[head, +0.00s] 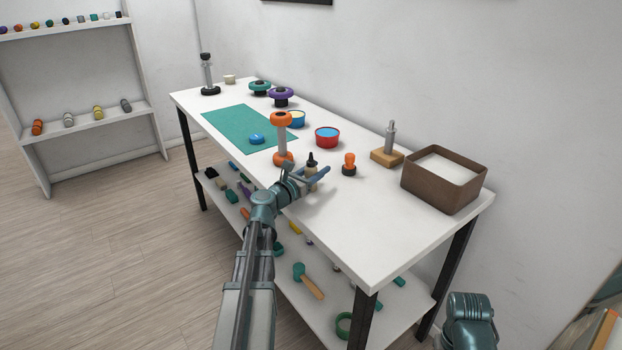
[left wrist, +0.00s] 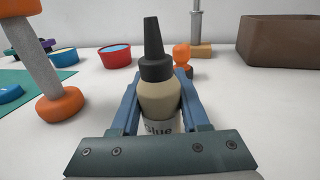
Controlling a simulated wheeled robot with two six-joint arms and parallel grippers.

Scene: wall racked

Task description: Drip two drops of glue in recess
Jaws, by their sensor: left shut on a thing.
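A glue bottle (left wrist: 158,100) with a tan body, a black pointed cap and a label reading "Glue" stands upright between my left gripper's blue fingers in the left wrist view. It also shows small in the head view (head: 311,173), near the table's front edge. My left gripper (head: 313,178) is shut on the bottle. Whether the bottle's base touches the table is hidden. A grey bar with orange ends (head: 282,140) stands just behind and left of the bottle, leaning in the left wrist view (left wrist: 43,65). I cannot make out a recess.
On the white table (head: 350,215) are a green mat (head: 232,128), a blue disc (head: 257,139), a red bowl (head: 327,138), an orange-topped piece (head: 348,164), a wooden block with a metal post (head: 387,157) and a brown box (head: 443,205). The front right is clear.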

